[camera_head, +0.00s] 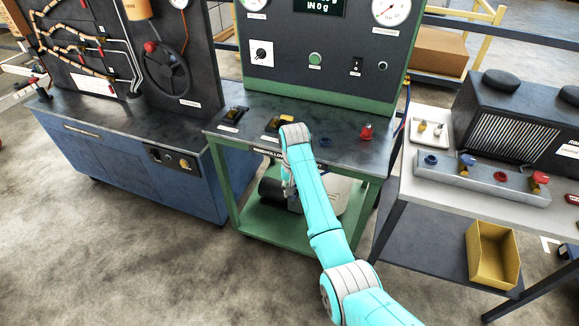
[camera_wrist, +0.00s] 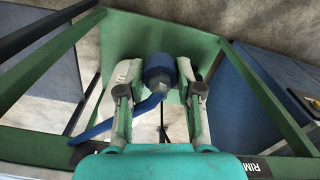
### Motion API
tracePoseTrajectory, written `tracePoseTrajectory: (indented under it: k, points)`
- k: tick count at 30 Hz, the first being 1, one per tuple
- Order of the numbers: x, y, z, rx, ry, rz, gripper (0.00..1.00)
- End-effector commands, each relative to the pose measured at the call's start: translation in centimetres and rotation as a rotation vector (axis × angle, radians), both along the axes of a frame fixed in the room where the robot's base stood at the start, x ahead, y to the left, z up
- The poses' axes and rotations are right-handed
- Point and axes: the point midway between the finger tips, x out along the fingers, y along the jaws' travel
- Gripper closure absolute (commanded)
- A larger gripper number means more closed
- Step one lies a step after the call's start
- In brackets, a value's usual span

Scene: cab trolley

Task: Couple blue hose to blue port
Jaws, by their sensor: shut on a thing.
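In the wrist view my gripper (camera_wrist: 159,72) is shut on the blue hose's thick blue end fitting (camera_wrist: 159,64). The blue hose (camera_wrist: 115,121) trails from it toward the lower left. In the head view my gripper (camera_head: 288,190) is low at the front of the green cart, below its top, and mostly hidden by my arm. A blue ring-shaped port (camera_head: 325,142) sits on the cart's top, apart from the gripper.
The green cart's top (camera_head: 345,155) also carries a red fitting (camera_head: 366,132) and yellow-black switches (camera_head: 280,123). A gauge panel (camera_head: 315,45) rises behind. The right bench holds the metal block (camera_head: 480,185) with a blue-handled valve (camera_head: 467,160). A yellow bin (camera_head: 492,255) stands below.

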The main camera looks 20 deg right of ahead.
Motion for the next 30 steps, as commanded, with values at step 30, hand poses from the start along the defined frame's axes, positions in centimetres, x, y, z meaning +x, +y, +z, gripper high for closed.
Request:
tracePoseTrajectory:
  k: [30]
  points:
    - [-19.8, 0.0, -14.6, 0.000, -0.001, 0.354, 1.00]
